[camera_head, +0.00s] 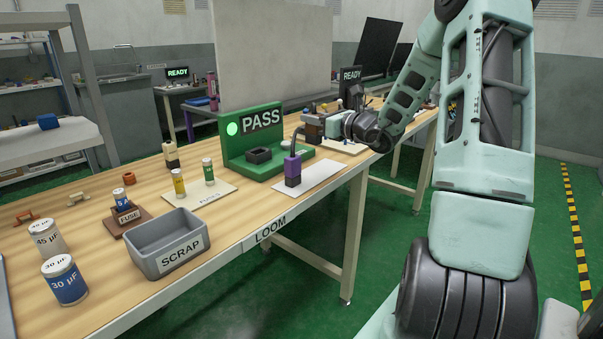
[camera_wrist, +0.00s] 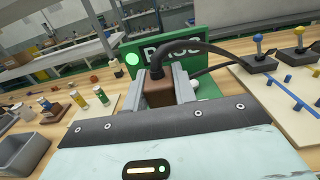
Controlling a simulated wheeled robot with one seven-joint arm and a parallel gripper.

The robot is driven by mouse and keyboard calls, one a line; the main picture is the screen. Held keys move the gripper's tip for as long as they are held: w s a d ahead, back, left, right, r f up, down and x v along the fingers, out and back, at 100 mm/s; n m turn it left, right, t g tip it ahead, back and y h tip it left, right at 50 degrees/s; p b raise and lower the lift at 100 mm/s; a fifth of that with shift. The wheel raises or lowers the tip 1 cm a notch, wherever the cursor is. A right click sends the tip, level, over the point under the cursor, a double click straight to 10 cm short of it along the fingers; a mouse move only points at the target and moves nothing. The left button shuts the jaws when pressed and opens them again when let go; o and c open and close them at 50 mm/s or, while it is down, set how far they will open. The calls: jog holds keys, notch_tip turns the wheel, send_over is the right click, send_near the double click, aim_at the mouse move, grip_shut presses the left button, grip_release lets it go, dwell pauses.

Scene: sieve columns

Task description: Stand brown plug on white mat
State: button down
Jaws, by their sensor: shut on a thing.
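My gripper (camera_wrist: 159,85) is shut on the brown plug (camera_wrist: 158,94), which sits between the two grey fingers in the wrist view. A dark cable arches from the plug's top to the right. In the head view my gripper (camera_head: 327,124) is above the table, beyond the white mat (camera_head: 318,175); the plug shows only small there. The white mat lies near the table's front edge. A purple plug (camera_head: 292,166) with a dark cable stands upright at the mat's left part. The mat's right part is bare. I cannot make out the mat in the wrist view.
The green PASS stand (camera_head: 262,125) with a dark socket block (camera_head: 259,156) is left of my gripper. A grey SCRAP bin (camera_head: 165,250), a pale board (camera_head: 200,192) with yellow and green cylinders, and a FUSE holder (camera_head: 124,215) stand further left.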

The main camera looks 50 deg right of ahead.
aim_at(320, 138)
jog(key=f+b, duration=0.1)
jog(key=f, duration=0.4)
jog(key=shift+w+f, duration=0.2)
jog(key=shift+f+b, duration=0.5)
jog(key=shift+f, duration=1.75)
jog(key=c, duration=1.1)
grip_release()
jog(key=shift+f, duration=0.15)
jog(key=shift+r, duration=0.25)
jog(key=s, duration=0.8)
jog(key=s+d+p, duration=0.1)
jog(key=s, duration=0.3)
jog(key=shift+f, duration=0.1)
